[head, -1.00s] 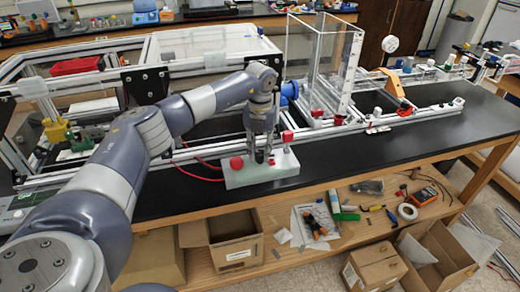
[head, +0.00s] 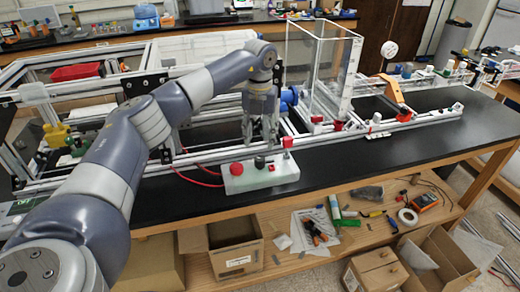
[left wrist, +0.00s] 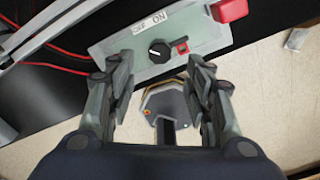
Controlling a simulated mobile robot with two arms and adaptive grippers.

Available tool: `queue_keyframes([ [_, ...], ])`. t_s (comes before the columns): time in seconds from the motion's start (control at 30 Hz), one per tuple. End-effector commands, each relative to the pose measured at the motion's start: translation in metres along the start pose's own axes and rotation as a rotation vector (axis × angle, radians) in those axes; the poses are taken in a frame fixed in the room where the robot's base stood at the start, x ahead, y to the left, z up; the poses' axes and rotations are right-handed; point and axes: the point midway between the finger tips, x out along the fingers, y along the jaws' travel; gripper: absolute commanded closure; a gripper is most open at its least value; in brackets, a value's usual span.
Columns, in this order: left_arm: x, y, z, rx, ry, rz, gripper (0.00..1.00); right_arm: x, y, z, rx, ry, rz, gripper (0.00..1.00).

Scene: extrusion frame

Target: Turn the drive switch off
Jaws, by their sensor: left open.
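The pale green control box (head: 285,174) sits near the front edge of the black bench. Its black rotary knob (head: 260,162) stands between a red mushroom button (head: 237,169) and a small red switch (head: 271,168). In the left wrist view the knob (left wrist: 159,50) is below a white label (left wrist: 150,20) on which "ON" is legible. A pale mark shows on the knob, but its exact setting is hard to tell. My left gripper (head: 260,139) is open and empty, above and apart from the knob. My right gripper is not in view.
A red block on a post (head: 288,142) rises at the box's right end, close to the gripper. Red cables (head: 200,180) run from its left. The aluminium frame and a clear acrylic box (head: 318,75) stand behind. The bench front is clear to the right.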

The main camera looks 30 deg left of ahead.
Motion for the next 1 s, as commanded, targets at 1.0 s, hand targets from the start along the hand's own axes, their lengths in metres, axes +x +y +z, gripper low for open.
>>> queue_keyframes([
  [1.0, -0.038, -0.014, -0.001, 0.028, -0.003, -0.03, 0.53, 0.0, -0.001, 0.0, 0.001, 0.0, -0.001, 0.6],
])
